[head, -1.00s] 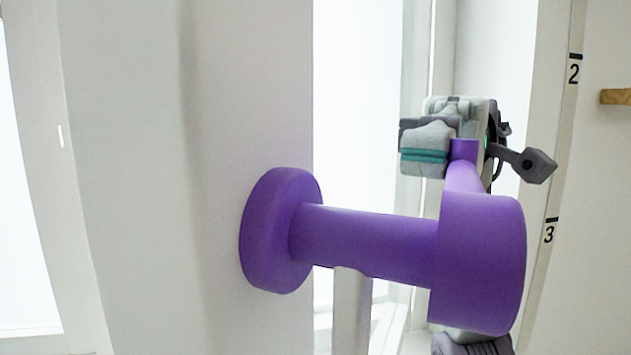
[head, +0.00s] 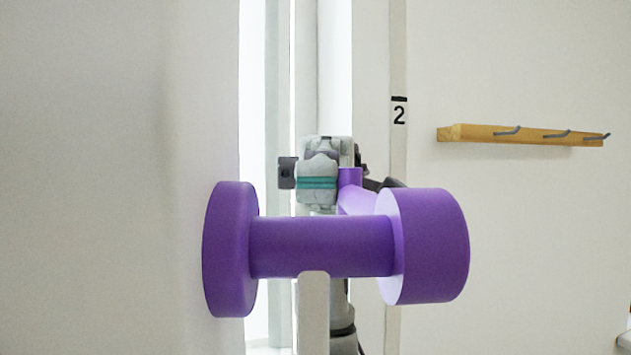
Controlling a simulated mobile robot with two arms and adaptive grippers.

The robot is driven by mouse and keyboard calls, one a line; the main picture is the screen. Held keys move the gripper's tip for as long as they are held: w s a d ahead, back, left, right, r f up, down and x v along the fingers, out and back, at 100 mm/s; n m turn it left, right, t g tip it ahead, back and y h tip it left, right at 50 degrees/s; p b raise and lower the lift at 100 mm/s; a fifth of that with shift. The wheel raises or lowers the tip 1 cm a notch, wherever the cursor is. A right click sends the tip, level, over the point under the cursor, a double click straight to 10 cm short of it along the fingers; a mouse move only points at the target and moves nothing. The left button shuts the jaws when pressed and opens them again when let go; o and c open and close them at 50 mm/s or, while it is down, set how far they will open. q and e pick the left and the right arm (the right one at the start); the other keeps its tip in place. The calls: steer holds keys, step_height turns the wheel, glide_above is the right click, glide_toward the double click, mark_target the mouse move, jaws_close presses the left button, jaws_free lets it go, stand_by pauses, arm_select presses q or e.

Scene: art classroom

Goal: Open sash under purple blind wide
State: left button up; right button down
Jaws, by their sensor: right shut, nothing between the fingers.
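A large purple handle (head: 322,246) fills the middle of the head view. Its round base meets a broad white panel (head: 110,180), seemingly the sash edge. Its shaft runs right to a thick hub (head: 438,246), and a lever reaches back from the hub. My right gripper (head: 318,186) is behind the handle, beside the lever's far end. It is shut and empty; whether it touches the lever I cannot tell, and the handle hides part of my arm. My left gripper and the purple blind are out of view.
A bright gap (head: 253,90) shows right of the panel. Beyond it stands a white post with a number 2 label (head: 399,110). A wooden rail with grey hooks (head: 520,134) is on the right wall. The space in front of that wall looks clear.

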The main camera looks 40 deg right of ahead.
stand_by(0.5)
step_height(320, 180, up, 10)
stand_by(0.5)
